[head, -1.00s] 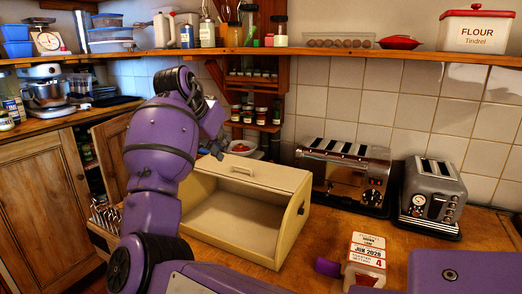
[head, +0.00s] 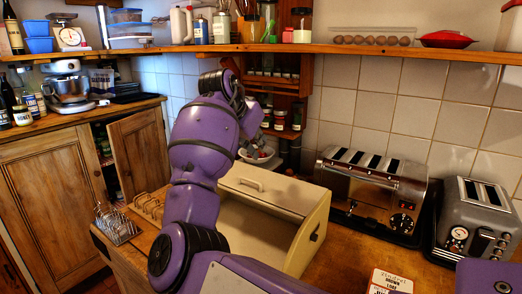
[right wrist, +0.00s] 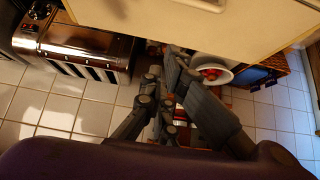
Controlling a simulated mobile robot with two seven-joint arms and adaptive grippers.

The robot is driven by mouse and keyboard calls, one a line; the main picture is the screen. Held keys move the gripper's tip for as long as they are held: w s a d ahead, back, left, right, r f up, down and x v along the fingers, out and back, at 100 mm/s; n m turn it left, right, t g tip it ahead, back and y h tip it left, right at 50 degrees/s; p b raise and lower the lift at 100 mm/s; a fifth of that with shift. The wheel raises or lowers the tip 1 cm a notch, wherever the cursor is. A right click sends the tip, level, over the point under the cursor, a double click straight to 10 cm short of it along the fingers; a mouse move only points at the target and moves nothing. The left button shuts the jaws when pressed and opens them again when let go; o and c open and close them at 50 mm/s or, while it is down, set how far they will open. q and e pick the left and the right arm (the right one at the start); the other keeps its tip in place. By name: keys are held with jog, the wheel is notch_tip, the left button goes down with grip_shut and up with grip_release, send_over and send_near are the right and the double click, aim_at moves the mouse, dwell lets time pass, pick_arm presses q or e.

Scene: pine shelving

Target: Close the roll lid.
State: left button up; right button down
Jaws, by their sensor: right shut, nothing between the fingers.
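A cream bread box (head: 306,246) stands on the wooden counter. Its roll lid (head: 275,193) is rolled up and back, so the front is open and the inside shows partly behind my purple arm. The lid's small handle (head: 248,183) is on top near the left end. My right gripper (head: 247,140) is above and behind the lid, apart from the handle in the picture. In the right wrist view its fingers (right wrist: 171,72) are together and empty, beside the cream lid (right wrist: 130,17). Whether they touch the lid is unclear. My left gripper is not in view.
A long toaster (head: 372,190) and a smaller grey toaster (head: 478,222) stand right of the box. A white bowl (head: 259,155) is behind it, and wire racks (head: 118,225) are at left. A calendar block (head: 390,281) is in front. A loaded shelf (head: 370,50) runs above.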

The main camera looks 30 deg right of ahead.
jog(key=x, duration=0.7)
jog(key=shift+d+f, duration=0.2)
jog(key=shift+f, duration=0.1)
jog(key=a, duration=0.1)
jog(key=s+a+f+p, duration=0.1)
jog(key=shift+a, duration=0.3)
jog(key=shift+s+a, duration=0.1)
jog(key=shift+a, duration=0.25)
jog(key=shift+s+a+f, duration=0.1)
jog(key=shift+f, duration=0.2)
